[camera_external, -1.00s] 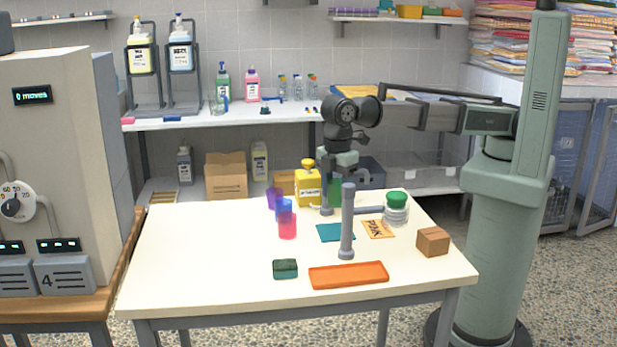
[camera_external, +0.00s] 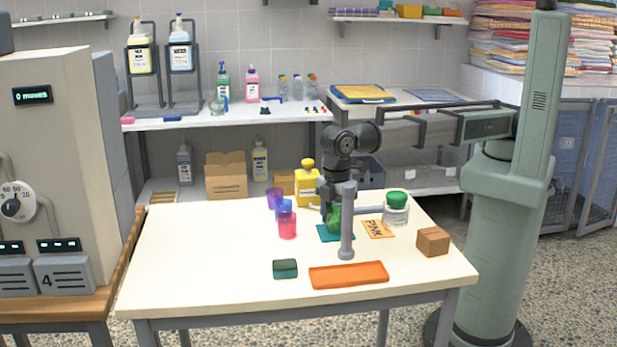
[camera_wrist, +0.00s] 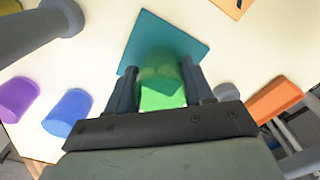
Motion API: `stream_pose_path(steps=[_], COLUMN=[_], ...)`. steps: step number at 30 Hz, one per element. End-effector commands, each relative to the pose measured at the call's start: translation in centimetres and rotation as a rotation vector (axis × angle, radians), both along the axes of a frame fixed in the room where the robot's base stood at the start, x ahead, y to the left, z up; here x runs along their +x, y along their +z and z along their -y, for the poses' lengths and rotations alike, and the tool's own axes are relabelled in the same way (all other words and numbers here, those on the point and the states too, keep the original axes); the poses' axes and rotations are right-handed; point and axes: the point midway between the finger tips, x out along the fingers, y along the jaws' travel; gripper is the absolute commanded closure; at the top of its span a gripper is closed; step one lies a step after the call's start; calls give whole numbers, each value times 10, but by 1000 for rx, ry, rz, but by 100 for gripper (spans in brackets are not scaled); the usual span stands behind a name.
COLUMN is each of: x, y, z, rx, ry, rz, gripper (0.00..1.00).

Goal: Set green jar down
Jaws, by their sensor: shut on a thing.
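The green jar (camera_wrist: 160,88) is between the two fingers of my gripper (camera_wrist: 158,84) in the wrist view, and the fingers are shut on it. In the outside view the green jar (camera_external: 333,219) shows low over the teal mat (camera_external: 324,233), partly hidden by the gripper and a grey post. The teal mat also shows in the wrist view (camera_wrist: 198,45), with the jar over its near part. I cannot tell whether the jar's base touches the mat.
A grey post (camera_external: 347,225) with a side bar stands close to my gripper. Purple, blue and pink cups (camera_external: 287,226) are to the left. The table's left front is clear.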

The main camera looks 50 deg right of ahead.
Motion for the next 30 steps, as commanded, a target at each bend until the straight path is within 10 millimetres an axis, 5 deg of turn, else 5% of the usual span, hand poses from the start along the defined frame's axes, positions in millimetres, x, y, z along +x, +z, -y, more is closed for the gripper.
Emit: stream_pose_path(steps=[2,3,11,22,30], x=[0,0,0,0,0], y=[-2,-3,-2,4,43], z=[0,0,0,0,-1], rx=[0,0,0,0,2], ry=[0,0,0,0,0], rz=[0,0,0,0,1], gripper=[78,48,23,23,23])
